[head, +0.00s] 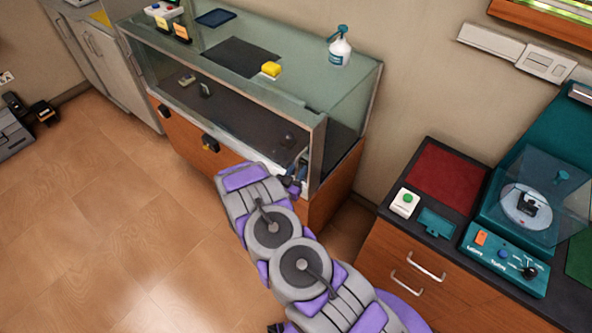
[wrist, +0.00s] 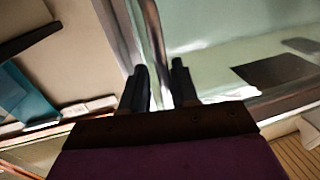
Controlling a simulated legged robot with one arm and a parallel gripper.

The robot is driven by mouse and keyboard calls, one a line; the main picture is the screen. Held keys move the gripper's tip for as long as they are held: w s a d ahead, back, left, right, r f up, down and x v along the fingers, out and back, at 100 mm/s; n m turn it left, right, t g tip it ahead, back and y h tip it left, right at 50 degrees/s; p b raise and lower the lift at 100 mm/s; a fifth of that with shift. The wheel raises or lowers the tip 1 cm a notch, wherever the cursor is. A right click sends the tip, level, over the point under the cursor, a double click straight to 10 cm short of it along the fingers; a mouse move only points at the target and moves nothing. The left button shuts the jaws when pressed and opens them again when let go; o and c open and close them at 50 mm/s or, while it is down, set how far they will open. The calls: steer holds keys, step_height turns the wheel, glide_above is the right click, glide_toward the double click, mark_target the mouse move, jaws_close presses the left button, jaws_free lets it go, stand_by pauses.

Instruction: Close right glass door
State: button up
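The glass display case (head: 318,145) stands on a wooden base against the wall in the head view. Its glass front faces me, but the right glass door's edges and how far it stands open are hard to tell. My gripper (head: 294,184) is at the front right corner of the case, low beside the corner post. In the wrist view my gripper (wrist: 161,85) has its two dark fingers apart. A pale metal and glass edge (wrist: 155,40) runs between or behind them; contact is unclear.
A drawer cabinet (head: 400,262) with a turntable (head: 527,207) stands at right.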

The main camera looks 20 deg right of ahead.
steer(key=shift+s+a, duration=0.1)
steer(key=shift+a, duration=0.1)
steer(key=p+v, duration=0.1)
steer(key=v, duration=1.5)
steer(key=shift+s+a, duration=0.25)
steer(key=shift+s, duration=0.1)
steer(key=shift+f, duration=0.1)
